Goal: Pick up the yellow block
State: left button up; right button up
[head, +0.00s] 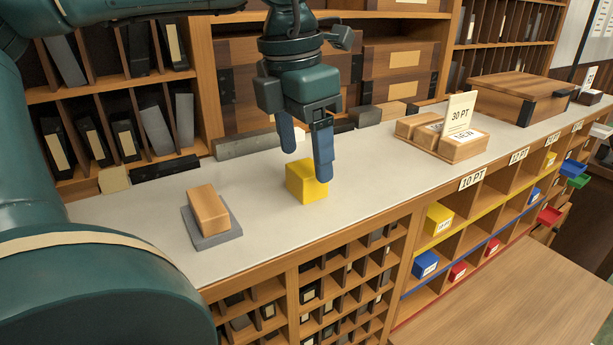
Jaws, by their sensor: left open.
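The yellow block (304,184) sits on the light grey counter top, near the middle of the head view. My left gripper (305,163) points down over it with its two blue fingers apart. One finger is at the block's upper left and looks to be behind it. The other is in front of the block's right side and hides part of it. I cannot tell whether either finger touches the block. My right gripper is not in view.
A wooden block on a grey base (208,214) stands left on the counter (262,232). A grey bar (245,143) lies behind. Below are labelled cubbyholes with coloured blocks.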

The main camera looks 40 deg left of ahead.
aim_at(306, 167)
pick_arm(q)
jog(key=shift+w+f, duration=0.2)
jog(key=shift+f, duration=0.8)
jog(key=shift+w+f, duration=0.15)
jog(key=shift+f, duration=0.8)
jog(key=shift+c, duration=0.5)
jog(key=c, duration=1)
